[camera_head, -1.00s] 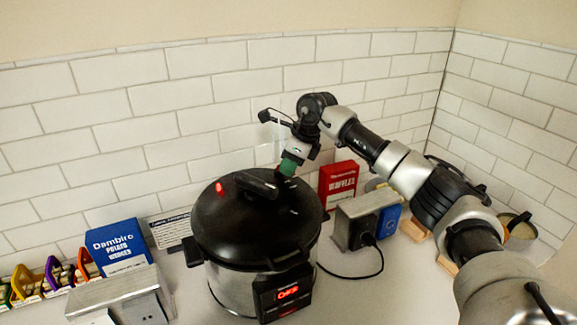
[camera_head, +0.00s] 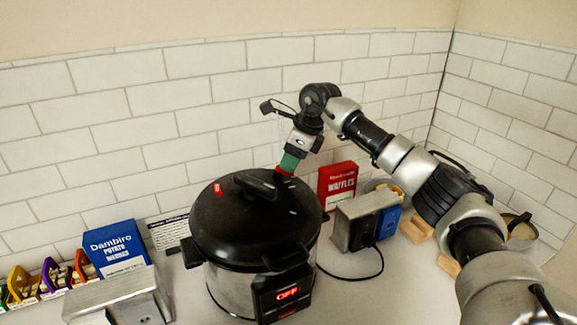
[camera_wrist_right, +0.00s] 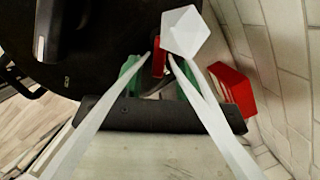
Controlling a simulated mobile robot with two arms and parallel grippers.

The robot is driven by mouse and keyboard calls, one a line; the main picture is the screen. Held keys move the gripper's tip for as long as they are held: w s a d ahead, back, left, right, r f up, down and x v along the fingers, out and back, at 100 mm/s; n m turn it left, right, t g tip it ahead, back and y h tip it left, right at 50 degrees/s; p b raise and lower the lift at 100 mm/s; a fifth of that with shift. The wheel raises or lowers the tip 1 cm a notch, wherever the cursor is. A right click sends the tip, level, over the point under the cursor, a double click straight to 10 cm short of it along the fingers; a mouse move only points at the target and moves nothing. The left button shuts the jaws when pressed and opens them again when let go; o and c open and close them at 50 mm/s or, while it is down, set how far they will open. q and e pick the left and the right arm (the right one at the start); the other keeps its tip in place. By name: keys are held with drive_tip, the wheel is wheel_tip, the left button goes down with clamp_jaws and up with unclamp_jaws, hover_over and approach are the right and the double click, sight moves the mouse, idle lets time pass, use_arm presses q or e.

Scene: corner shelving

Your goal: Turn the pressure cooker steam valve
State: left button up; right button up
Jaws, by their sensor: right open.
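The pressure cooker (camera_head: 228,232) has a black lid and a steel body. It stands on the counter, and its front display (camera_head: 287,293) reads OFF in red. A small red piece, seemingly the steam valve (camera_head: 285,171), shows at the back right of the lid, right under my right gripper (camera_head: 288,163). In the right wrist view my gripper (camera_wrist_right: 160,57) is open, its fingertips on either side of the red valve (camera_wrist_right: 158,62); I cannot tell whether they touch it. The lid handle (camera_head: 257,183) is left of the gripper. My left gripper is not in view.
A red waffles box (camera_head: 337,182) and a metal box with sockets (camera_head: 355,225) stand right of the cooker. A blue potato wedges box (camera_head: 117,247) stands left. A cable (camera_head: 372,274) lies on the counter. The tiled wall (camera_head: 200,120) is close behind.

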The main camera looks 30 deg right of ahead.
drive_tip(key=b+v, duration=0.2)
drive_tip(key=v, duration=0.7)
drive_tip(key=shift+f, duration=0.1)
